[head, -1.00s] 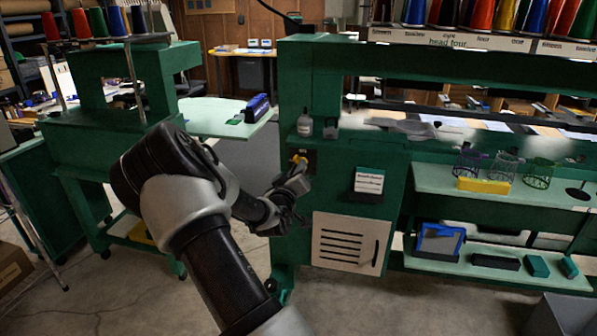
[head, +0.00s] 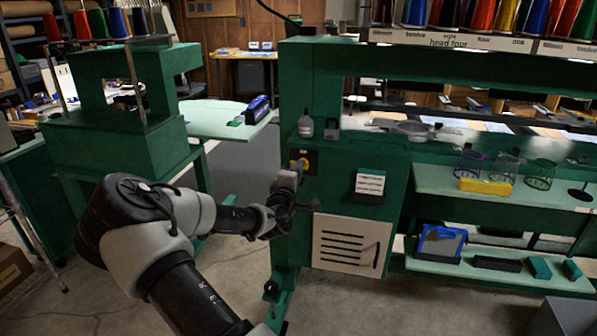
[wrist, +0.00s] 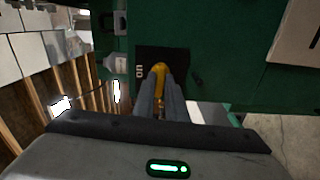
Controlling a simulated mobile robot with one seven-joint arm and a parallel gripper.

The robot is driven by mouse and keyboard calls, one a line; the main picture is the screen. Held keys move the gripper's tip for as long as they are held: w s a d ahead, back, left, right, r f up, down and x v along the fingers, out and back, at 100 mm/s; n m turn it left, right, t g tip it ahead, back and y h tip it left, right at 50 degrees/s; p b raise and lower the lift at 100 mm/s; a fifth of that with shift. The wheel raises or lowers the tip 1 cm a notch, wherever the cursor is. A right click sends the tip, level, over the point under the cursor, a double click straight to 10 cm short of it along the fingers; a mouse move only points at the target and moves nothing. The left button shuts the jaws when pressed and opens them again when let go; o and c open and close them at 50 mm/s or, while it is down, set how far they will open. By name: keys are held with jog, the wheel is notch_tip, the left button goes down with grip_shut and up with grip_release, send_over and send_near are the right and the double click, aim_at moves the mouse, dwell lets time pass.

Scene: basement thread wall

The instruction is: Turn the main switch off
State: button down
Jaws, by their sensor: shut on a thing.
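The main switch is a yellow knob (head: 300,164) on a dark plate (head: 310,157) on the front of the green machine. In the wrist view the yellow knob (wrist: 159,70) stands out from the black plate (wrist: 176,58), with white lettering beside it. My gripper (head: 296,167) is at the knob. In the wrist view its two fingers (wrist: 160,92) are shut on the knob, one on each side, and hide part of it. The exact angle of the knob is hard to tell.
A clear bottle (head: 305,126) stands on the ledge above the switch. A label card holder (head: 369,186) and a white slotted panel (head: 346,243) are on the machine front to the right and below. Open floor lies below my arm.

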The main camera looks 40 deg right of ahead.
jog(key=shift+n, duration=0.6)
jog(key=c, duration=1.8)
grip_release()
jog(key=p+v, duration=0.1)
jog(key=v, duration=1.6)
jog(key=shift+s+p, duration=0.2)
jog(key=shift+p, duration=0.1)
jog(key=shift+a, duration=0.1)
